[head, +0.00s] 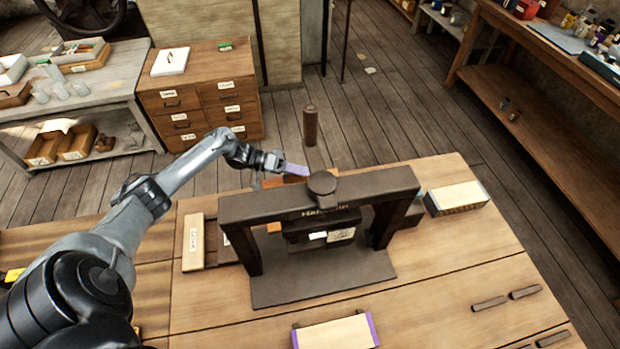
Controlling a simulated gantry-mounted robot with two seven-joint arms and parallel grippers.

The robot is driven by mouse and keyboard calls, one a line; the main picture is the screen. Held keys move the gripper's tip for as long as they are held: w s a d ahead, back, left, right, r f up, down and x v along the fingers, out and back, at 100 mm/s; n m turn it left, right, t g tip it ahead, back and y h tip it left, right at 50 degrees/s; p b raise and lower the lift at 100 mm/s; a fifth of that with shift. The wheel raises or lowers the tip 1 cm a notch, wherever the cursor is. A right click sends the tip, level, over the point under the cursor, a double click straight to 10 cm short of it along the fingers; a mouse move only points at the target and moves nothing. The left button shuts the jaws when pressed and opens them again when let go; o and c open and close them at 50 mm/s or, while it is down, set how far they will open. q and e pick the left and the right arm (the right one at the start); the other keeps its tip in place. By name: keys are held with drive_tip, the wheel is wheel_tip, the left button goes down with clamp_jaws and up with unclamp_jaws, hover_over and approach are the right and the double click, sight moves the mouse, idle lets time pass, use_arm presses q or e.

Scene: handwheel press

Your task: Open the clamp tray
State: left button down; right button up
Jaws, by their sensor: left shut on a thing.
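The dark handwheel press (237,208) stands on the wooden bench, with a round hub (322,183) on its crossbar and an upright brown handle (310,125) behind. My left gripper (283,165) is behind the crossbar, left of the hub. It is shut on a purple piece (297,170), whose lower part the press hides. Under the crossbar hangs a dark block (310,228) with pale labels, above the flat base (320,275). I cannot tell which part is the clamp tray. My right gripper is out of view.
A labelled wooden strip (193,243) lies left of the press. A pale-topped box (458,197) stands to its right. A wooden piece with purple ends (335,333) is at the front. The right front bench top is mostly clear, except for several dark bars (490,303).

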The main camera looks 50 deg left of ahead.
use_arm(q)
drive_tip(key=c, duration=1.4)
unclamp_jaws()
drive_tip(key=shift+c, duration=0.2)
drive_tip(key=v, duration=1.1)
drive_tip(key=shift+b, duration=0.35)
drive_tip(key=shift+d+r, duration=0.1)
